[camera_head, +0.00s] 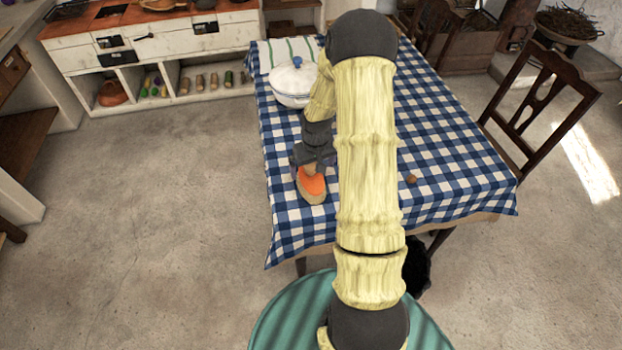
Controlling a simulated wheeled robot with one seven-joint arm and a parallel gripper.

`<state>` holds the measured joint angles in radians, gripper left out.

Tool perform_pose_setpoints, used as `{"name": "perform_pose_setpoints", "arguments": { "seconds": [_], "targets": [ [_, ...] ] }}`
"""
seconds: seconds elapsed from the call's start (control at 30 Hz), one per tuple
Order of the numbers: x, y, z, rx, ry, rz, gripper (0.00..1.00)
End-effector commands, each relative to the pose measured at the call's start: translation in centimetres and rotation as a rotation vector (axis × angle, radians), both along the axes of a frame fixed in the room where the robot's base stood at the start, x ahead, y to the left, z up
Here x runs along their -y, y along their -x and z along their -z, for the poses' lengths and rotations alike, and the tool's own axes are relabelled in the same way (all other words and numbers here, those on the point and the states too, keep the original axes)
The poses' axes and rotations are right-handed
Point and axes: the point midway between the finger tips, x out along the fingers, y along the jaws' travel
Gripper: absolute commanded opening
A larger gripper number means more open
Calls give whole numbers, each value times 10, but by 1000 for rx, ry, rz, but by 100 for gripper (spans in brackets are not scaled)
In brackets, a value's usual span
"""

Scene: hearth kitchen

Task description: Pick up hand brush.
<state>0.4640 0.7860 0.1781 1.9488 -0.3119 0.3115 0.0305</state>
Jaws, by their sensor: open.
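The hand brush appears to be the tan piece with an orange area (313,187) on the checked tablecloth, near the left side of the table. My gripper (312,168) is over its far end, pointing down, with its jaws open. The gripper hides that end of the brush. I cannot tell whether the fingers touch it or whether they straddle it. My arm crosses the middle of the view and covers part of the table.
A white lidded pot (292,84) with a blue knob stands behind my gripper, by a striped towel (280,52). A small brown round thing (411,179) lies right of my arm. A wooden chair (541,95) stands at right. The floor at left is clear.

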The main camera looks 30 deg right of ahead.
Motion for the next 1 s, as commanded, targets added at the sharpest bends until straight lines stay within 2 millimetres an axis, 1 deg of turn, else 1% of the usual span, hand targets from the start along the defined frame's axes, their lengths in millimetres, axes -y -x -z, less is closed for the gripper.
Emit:
{"name": "perform_pose_setpoints", "arguments": {
  "seconds": [0.1,0.37,0.47,0.57,0.7,0.83,0.9,1.0],
  "targets": [
    [0,-1,5,0,1,0,100],
    [0,-1,5,0,0,1,100],
    [0,-2,8,-1,0,1,100],
    [1,-6,16,-2,0,1,100],
    [2,-14,32,-2,-1,0,100],
    [2,-17,48,-2,-1,0,100],
    [2,-17,53,-1,0,0,100],
    [3,-18,55,0,1,0,100]
  ]
}}
